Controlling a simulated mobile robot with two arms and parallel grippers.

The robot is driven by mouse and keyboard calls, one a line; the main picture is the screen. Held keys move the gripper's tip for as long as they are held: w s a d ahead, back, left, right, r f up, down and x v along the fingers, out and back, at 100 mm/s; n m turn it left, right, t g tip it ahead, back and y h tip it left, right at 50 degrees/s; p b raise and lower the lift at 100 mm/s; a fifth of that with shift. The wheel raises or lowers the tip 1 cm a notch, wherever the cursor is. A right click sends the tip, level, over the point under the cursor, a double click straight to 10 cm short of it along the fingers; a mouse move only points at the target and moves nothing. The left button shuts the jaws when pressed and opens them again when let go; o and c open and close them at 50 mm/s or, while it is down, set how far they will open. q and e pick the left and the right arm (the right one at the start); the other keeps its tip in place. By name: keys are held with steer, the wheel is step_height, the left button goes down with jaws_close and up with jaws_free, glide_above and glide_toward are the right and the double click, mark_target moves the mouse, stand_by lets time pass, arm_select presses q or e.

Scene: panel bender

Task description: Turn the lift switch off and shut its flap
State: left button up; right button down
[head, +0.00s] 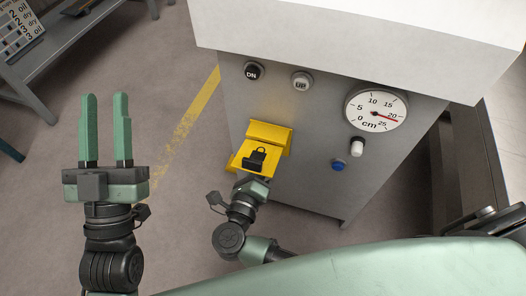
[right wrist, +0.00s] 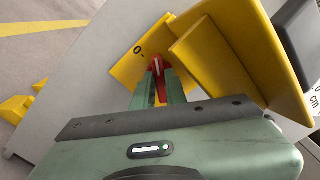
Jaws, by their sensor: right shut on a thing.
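The yellow switch housing (head: 270,133) is on the front of the grey machine, its flap standing open. A black padlock-like shape (head: 254,159) shows on its yellow surface. In the right wrist view a red switch lever (right wrist: 158,66) stands by a yellow plate (right wrist: 124,42) marked "0"; the yellow flap (right wrist: 243,40) stands open to the right. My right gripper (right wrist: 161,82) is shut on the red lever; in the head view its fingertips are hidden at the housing. My left gripper (head: 105,98) is open and empty, out to the left, away from the machine.
The machine front carries a DN button (head: 254,71), an UP button (head: 302,82), a cm dial (head: 376,110) reading a little above 20, a white knob (head: 357,147) and a blue button (head: 338,165). A bench (head: 62,45) stands back left. Floor between is clear.

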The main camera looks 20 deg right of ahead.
arm_select(q)
steer(key=w+f+g+y+p, duration=0.2)
steer(key=w+f+g, duration=0.1)
steer(key=f+g, duration=0.4)
steer(key=s+a+f+g+y+p, duration=0.1)
steer(key=s+a+f+g+p, duration=0.1)
steer(key=s+f+g, duration=0.3)
steer(key=s+a+f+g+y+p, duration=0.2)
steer(key=s+f+g, duration=0.3)
steer(key=f, duration=0.8)
steer(key=shift+a+f+n, duration=0.3)
steer(key=shift+a+n, duration=0.1)
steer(key=shift+a, duration=0.3)
arm_select(e)
steer(key=shift+f+n, duration=0.2)
steer(key=shift+n, duration=3.2)
steer(key=c, duration=1.4)
jaws_free()
steer(key=shift+c, duration=0.2)
